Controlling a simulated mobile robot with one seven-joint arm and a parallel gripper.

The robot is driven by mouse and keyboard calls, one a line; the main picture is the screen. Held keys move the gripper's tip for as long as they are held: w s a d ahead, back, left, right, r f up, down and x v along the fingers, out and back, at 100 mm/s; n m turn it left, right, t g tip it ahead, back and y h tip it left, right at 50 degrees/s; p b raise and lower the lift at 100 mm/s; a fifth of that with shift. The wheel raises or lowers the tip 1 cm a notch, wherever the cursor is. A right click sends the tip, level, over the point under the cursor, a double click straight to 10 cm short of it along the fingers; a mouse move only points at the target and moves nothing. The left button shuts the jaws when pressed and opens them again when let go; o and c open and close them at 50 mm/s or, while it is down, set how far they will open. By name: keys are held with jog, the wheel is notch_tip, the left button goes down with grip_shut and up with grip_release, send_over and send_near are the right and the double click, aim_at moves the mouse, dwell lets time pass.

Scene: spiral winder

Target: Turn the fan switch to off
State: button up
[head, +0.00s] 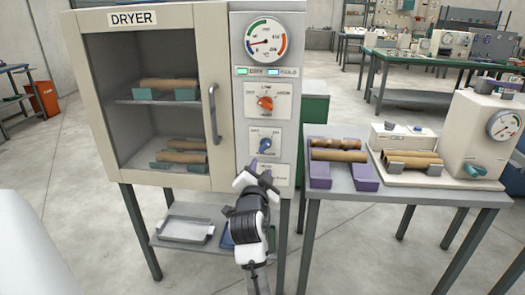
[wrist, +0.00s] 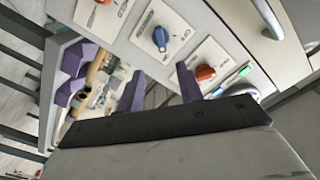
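The dryer (head: 222,100) is a beige cabinet whose right-hand control panel carries knobs on white plates. The upper orange knob (head: 265,103) sits below green and blue lights, and the blue knob (head: 265,145) sits below it. A third plate is mostly hidden by my gripper in the head view. The wrist view shows the upper orange knob (wrist: 205,73), the blue knob (wrist: 160,38) and a red knob (wrist: 103,3) at the top edge. The labels are too small to tell which is the fan switch. My gripper (wrist: 161,84) is open and empty, before the lower panel.
The dryer's glass door with a metal handle (head: 214,113) is closed, with rolls on shelves inside. A table (head: 345,205) to the right holds purple supports with rolls and a beige machine (head: 483,135) with a gauge. A grey tray (head: 186,229) lies on the shelf under the dryer.

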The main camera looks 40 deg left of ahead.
aim_at(266, 147)
jog(key=p+x, duration=0.3)
jog(key=x, duration=1)
jog(key=shift+a+r, duration=0.1)
jog(key=shift+r, duration=0.05)
grip_shut()
